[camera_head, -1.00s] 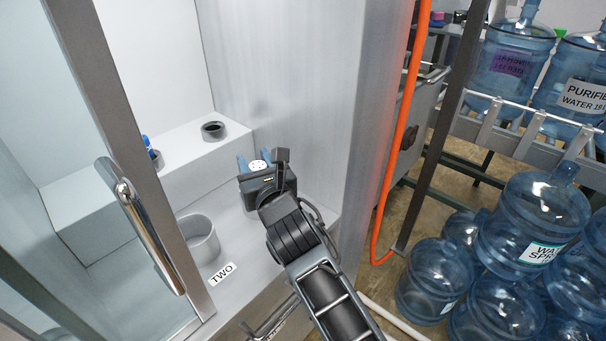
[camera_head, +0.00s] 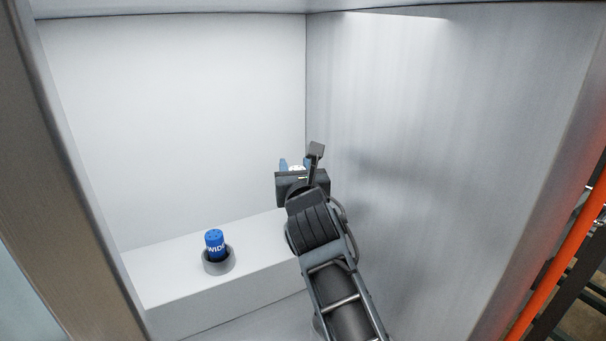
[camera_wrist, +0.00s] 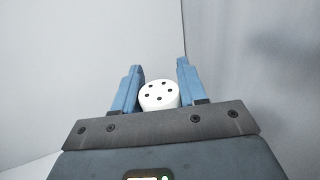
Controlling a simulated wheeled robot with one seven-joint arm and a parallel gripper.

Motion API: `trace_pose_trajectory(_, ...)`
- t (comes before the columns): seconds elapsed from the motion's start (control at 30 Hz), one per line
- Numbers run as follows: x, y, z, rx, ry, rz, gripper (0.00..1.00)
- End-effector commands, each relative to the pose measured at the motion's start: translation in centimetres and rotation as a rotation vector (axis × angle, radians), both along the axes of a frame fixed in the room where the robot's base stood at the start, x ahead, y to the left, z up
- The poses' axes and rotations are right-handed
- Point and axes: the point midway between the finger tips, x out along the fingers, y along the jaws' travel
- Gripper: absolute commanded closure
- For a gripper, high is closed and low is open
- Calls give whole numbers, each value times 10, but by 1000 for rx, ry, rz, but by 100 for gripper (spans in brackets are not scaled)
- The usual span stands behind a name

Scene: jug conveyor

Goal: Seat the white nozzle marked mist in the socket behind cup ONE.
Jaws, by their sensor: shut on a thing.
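The white nozzle (camera_wrist: 158,96) shows its round top with several dark holes in the wrist view; no marking on it is readable. My gripper (camera_wrist: 160,72) is shut on it, with one blue finger on each side. In the head view the nozzle (camera_head: 296,168) barely shows behind my gripper (camera_head: 295,164), which is raised above the right part of the white ledge, near the right wall. A blue nozzle marked WIDE (camera_head: 214,240) stands in a grey socket (camera_head: 219,266) on the ledge. No other socket, no cup and no label ONE can be made out now.
The white ledge (camera_head: 165,282) runs along the back of the cabinet. A plain back wall (camera_head: 180,120) and a right side wall (camera_head: 440,180) enclose it. My arm hides the ledge's right end. An orange pipe (camera_head: 560,265) runs outside at the right.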

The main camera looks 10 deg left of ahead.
Motion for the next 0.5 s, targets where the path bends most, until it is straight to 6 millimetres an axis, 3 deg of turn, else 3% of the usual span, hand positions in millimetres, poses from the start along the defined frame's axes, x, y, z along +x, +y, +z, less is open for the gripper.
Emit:
trace_pose_trajectory(0.3, 0, -2, 1, -2, -3, -2, 92)
trace_pose_trajectory(0.5, 0, -1, -17, -3, -2, -1, 92)
